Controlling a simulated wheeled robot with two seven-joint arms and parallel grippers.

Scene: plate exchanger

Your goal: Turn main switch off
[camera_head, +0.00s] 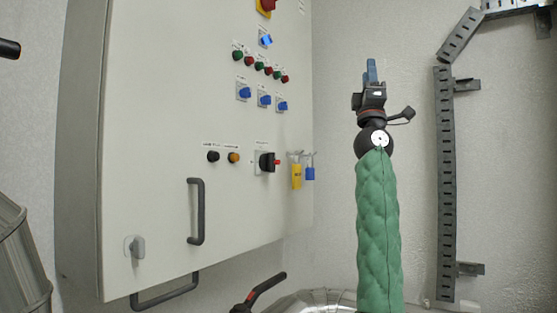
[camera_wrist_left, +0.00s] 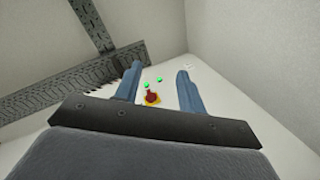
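The main switch looks to be the red knob on a yellow plate (camera_head: 267,6) at the top of the white control cabinet (camera_head: 150,120), partly cut off by the picture's top edge. In the left wrist view a red knob on a yellow plate (camera_wrist_left: 152,98) shows between the fingers, beyond the gripper body. My left gripper (camera_head: 371,68) is raised to the right of the cabinet, apart from it. In the wrist view its blue fingers (camera_wrist_left: 160,69) stand apart with nothing between them touching. My right gripper is not in view.
The cabinet front carries green and red buttons (camera_head: 257,66), blue selectors (camera_head: 264,100), a black rotary switch (camera_head: 267,162) and a grey handle (camera_head: 196,211). Yellow and blue tags (camera_head: 297,176) hang at its right edge. A slotted metal rail (camera_head: 445,180) runs up the right wall.

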